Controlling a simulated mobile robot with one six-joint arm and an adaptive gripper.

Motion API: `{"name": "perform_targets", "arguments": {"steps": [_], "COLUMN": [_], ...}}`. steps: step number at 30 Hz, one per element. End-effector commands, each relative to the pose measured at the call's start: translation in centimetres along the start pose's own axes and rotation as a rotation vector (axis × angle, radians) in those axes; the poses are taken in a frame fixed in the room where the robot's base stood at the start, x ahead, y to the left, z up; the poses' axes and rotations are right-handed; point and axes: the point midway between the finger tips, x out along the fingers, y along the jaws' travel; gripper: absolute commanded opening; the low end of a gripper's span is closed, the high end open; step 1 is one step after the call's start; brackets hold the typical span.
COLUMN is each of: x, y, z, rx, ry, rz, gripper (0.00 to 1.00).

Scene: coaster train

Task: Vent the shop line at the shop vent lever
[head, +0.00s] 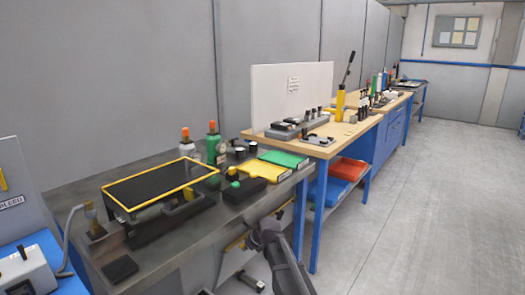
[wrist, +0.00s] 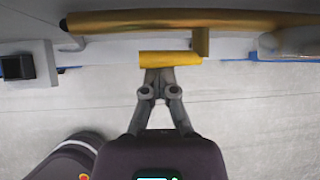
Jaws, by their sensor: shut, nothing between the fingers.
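In the wrist view a short yellow handle (wrist: 170,59), likely the shop vent lever, lies crosswise just beyond my fingertips. It hangs below a brass-coloured pipe (wrist: 150,20) that has a short stub on its right. My gripper (wrist: 160,74) is shut and empty, with its tips right at the handle's near edge. I cannot tell whether they touch it. In the head view my dark arm (head: 280,255) reaches in beside the front of the grey bench. A yellow part (head: 236,243) shows under that bench edge. My fingertips cannot be made out there.
The grey bench (head: 180,240) carries a yellow-framed black tray (head: 160,184), bottles (head: 215,148) and a green folder (head: 283,159). A wooden-topped blue bench (head: 345,135) stands beyond. In the wrist view a black square part (wrist: 17,66) is at left. The floor (head: 430,200) at right is clear.

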Motion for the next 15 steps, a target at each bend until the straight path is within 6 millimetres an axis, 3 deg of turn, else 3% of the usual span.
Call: {"name": "perform_targets", "arguments": {"steps": [2,15], "x": [1.3,-2.0], "y": [-0.1,0.6], "z": [0.1,-6.0], "rx": [-0.001,-0.386], "ry": [-0.017,0.095], "rz": [-0.004,0.022], "gripper": [0.00,0.00]}}
